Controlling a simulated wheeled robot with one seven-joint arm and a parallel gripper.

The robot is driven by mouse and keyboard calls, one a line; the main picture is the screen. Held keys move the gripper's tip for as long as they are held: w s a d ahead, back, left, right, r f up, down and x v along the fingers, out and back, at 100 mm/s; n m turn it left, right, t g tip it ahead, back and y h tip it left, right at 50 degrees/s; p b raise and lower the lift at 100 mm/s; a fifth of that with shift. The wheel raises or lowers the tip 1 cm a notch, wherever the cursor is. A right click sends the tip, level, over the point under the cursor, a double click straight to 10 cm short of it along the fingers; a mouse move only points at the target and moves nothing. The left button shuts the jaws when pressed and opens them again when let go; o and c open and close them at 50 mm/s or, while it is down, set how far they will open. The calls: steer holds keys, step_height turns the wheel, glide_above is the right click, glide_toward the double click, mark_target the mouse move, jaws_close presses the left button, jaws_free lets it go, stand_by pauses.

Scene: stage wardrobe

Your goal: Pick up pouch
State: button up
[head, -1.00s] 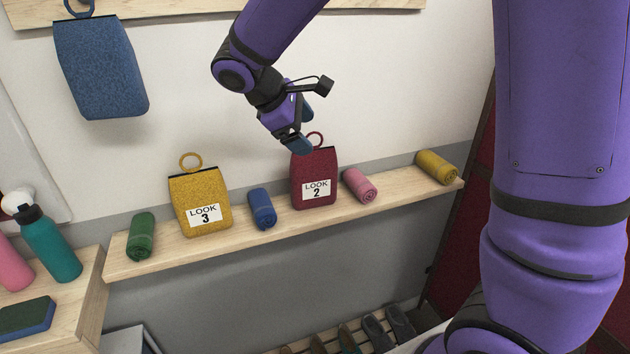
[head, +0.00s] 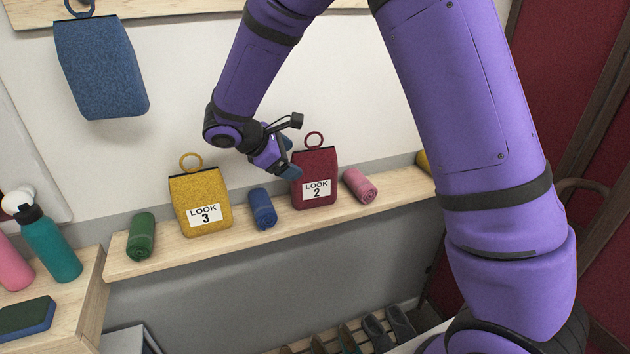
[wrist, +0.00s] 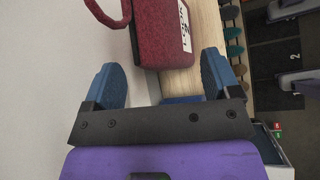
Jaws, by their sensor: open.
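A dark red pouch (head: 315,177) with a ring loop on top and a "LOOK 2" label stands on the wooden shelf (head: 330,215). It also shows in the wrist view (wrist: 158,35), ahead of and between the fingertips. A yellow pouch (head: 186,188) labelled "LOOK 3" stands further left on the shelf. A blue pouch (head: 100,70) hangs by its loop at the upper left. My gripper (head: 286,170) is just left of the red pouch, near its upper part; in the wrist view its blue fingers (wrist: 162,82) are spread apart and nothing is held.
Rolled cloths share the shelf: green (head: 141,236), blue (head: 262,208), pink (head: 359,185) and a partly hidden yellow one (head: 422,162). The wall is close behind. Bottles, including a teal one (head: 51,246), stand at the left. Shoes (head: 376,333) sit below.

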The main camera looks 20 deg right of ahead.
mark_target(297, 164)
steer(key=x, duration=0.5)
steer(key=shift+f, duration=0.2)
steer(key=c, duration=1.4)
